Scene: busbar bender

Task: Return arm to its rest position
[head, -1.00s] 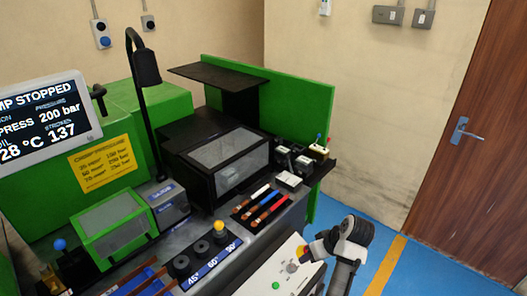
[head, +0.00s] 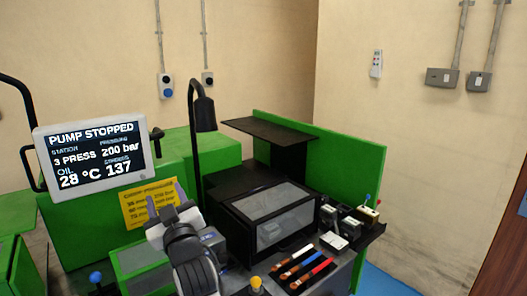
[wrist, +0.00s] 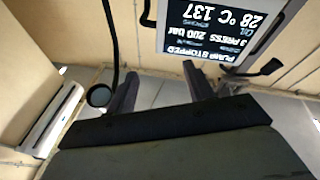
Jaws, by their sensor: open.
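My gripper (head: 166,199) is raised in front of the green bending machine, its fingers pointing up. It is open and empty, and its two fingers stand apart in the wrist view (wrist: 160,85). My arm covers part of the yellow pressure sign (head: 135,212) and part of the bench behind it. The display screen (head: 93,158) is left of my gripper and reads "PUMP STOPPED", 200 bar, 28 °C and 137. It shows upside down in the wrist view (wrist: 222,28).
A black lamp (head: 204,112) on a tall curved post stands just right of my gripper. A dark box with a clear window (head: 270,218), colored-handled tools (head: 300,267) and small devices (head: 340,228) are on the bench to the right. Blue floor (head: 385,282) shows at lower right.

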